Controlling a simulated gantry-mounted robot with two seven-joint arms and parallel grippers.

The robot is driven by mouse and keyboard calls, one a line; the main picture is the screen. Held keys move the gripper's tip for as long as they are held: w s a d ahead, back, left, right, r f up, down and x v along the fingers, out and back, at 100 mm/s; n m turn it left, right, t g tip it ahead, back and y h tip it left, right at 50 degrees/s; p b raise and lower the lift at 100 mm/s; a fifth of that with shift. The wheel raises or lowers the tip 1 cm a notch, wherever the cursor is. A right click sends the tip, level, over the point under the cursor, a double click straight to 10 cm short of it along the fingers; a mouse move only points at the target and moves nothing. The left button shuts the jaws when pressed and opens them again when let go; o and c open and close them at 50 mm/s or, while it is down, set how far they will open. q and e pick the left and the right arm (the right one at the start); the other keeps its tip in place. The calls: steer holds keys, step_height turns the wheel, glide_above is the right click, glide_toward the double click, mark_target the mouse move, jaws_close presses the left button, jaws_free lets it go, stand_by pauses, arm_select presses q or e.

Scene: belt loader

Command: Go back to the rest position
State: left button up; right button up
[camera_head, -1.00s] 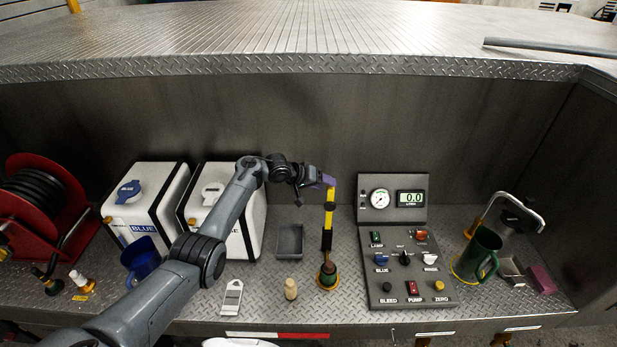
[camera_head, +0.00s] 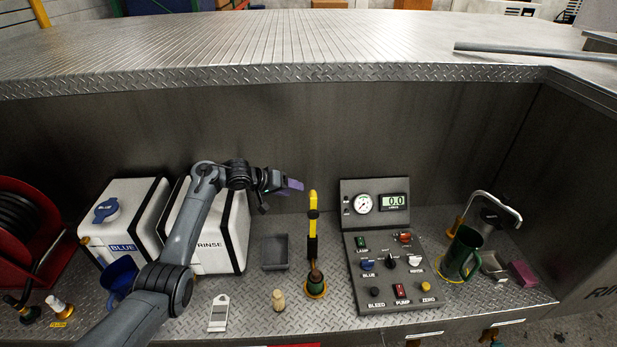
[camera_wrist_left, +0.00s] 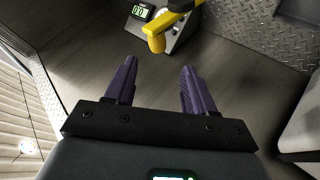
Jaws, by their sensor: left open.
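My left gripper (camera_head: 292,186) is in the air above the metal bench, left of the top of a yellow and black upright handle (camera_head: 313,222). In the left wrist view, its two purple fingers (camera_wrist_left: 156,84) stand apart with nothing between them. The yellow top (camera_wrist_left: 157,34) of the handle shows beyond the fingertips, apart from them. My right gripper is not in view.
A control panel (camera_head: 390,270) with a gauge and a display stands right of the handle. White tanks labelled BLUE (camera_head: 124,220) and RINSE (camera_head: 222,225), a blue jug (camera_head: 119,276), a grey tray (camera_head: 274,252), a wooden peg (camera_head: 278,301) and a green mug (camera_head: 460,252) stand around.

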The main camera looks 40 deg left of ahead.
arm_select(q)
steer(key=s+d+f+m+g+y+p, duration=0.25)
steer(key=s+d+f+m+y, duration=0.3)
steer(key=s+d+f, duration=1)
steer(key=s+d+r+m+g, duration=0.1)
steer(key=s+d, duration=0.3)
steer(key=s, duration=0.4)
steer(key=s+d+r+g+h, duration=0.1)
steer(key=s+d+r, duration=0.1)
steer(key=s+d, duration=0.3)
steer(key=s+d+r+m+g+h+p, duration=0.1)
steer(key=s+d, duration=0.4)
steer(key=s, duration=0.6)
steer(key=shift+r+m+g, duration=0.35)
steer(key=shift+r, duration=0.25)
